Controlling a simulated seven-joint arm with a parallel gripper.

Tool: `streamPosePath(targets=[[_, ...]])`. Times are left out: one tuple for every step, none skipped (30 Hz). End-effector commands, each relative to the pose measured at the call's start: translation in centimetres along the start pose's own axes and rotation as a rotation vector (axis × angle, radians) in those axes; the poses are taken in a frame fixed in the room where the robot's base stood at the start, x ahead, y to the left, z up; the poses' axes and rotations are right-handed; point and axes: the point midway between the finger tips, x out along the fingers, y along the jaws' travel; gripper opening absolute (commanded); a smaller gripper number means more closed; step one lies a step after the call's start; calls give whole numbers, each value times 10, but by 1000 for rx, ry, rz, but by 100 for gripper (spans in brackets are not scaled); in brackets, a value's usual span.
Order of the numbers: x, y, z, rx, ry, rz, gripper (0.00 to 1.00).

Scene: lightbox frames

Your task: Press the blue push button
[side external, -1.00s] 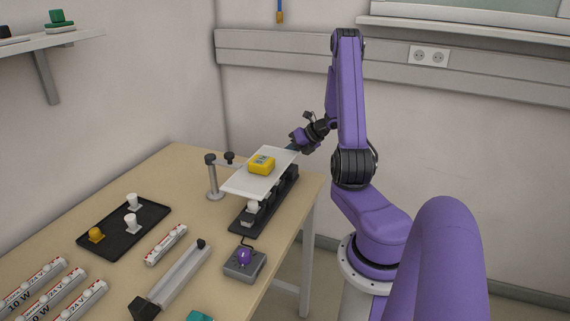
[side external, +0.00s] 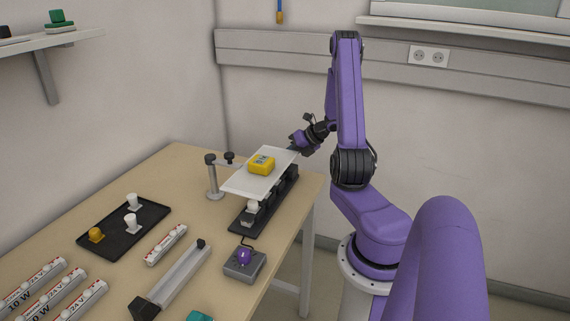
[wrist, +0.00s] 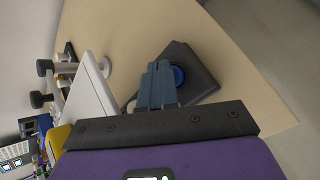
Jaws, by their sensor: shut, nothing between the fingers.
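The blue push button (wrist: 178,76) sits on a dark box (wrist: 200,75) on the table in the wrist view. My gripper (wrist: 157,66) is shut and empty, and its blue-grey fingers partly cover the button. Whether the fingertips touch the button cannot be told. In the side view my gripper (side external: 294,149) is at the far right end of the white panel. The blue button cannot be made out there.
The white panel (side external: 240,184) carries a yellow device (side external: 261,165) and stands close to my gripper. A purple button (side external: 243,256) on a grey box stands near the table's right edge. A black tray (side external: 118,245) lies at left.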

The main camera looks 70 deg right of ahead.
Motion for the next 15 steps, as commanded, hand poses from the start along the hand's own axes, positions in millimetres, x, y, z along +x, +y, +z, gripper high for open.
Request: streamPosePath(targets=[[2, -1, -3, 0, 8, -2, 0], [2, -1, -4, 1, 9, -2, 0], [2, -1, -4, 1, 9, -2, 0], [3, -1, -4, 1, 10, -2, 0], [3, -2, -5, 1, 11, -2, 0], [4, -2, -6, 1, 12, -3, 0], [4, -2, -6, 1, 13, -3, 0], [4, -2, -6, 1, 14, -3, 0], [5, -2, -7, 1, 15, -3, 0], [5, -2, -8, 1, 16, -3, 0], [5, -3, -8, 1, 16, -3, 0], [6, -3, -8, 0, 17, -3, 0], [6, -3, -9, -1, 18, -2, 0], [6, -3, -9, -1, 18, -2, 0], [6, -3, -10, -2, 19, -2, 0]])
